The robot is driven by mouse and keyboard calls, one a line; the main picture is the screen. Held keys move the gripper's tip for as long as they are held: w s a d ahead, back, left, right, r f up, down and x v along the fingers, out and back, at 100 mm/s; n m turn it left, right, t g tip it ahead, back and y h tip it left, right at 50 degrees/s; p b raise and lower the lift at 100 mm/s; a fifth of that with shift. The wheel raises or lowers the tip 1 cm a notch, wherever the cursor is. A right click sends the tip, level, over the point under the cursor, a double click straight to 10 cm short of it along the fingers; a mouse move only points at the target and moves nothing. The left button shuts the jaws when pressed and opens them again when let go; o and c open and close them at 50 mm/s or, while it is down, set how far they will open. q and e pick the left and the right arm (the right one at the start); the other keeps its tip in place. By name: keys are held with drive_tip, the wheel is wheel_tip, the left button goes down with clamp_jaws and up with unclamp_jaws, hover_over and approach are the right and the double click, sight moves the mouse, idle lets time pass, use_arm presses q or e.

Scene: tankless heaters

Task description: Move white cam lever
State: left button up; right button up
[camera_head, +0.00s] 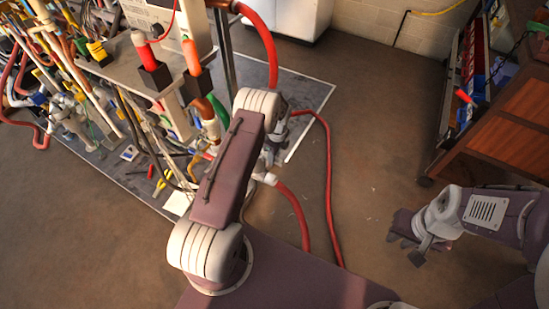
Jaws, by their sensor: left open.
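My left arm reaches up the middle of the head view. My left gripper (274,152) is at its far end, beside the pipe rig, partly hidden behind my own arm link; it is open. A small white piece (266,178) sits at the end of a red hose just below that gripper. I cannot tell whether this piece is the white cam lever, or whether the gripper touches it. My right gripper (400,232) hangs over bare floor at the right, away from the rig; its finger gap is not clear.
A heater rig (150,55) with many pipes and valves stands on a dark mat (312,90) at upper left. Red hoses (328,190) run across the floor. A wooden cart (500,135) with bins stands at right. The floor between is open.

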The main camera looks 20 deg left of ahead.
sight(276, 158)
use_arm(q)
drive_tip(key=r, duration=0.6)
drive_tip(key=shift+d+p, duration=0.25)
drive_tip(key=shift+p, duration=0.15)
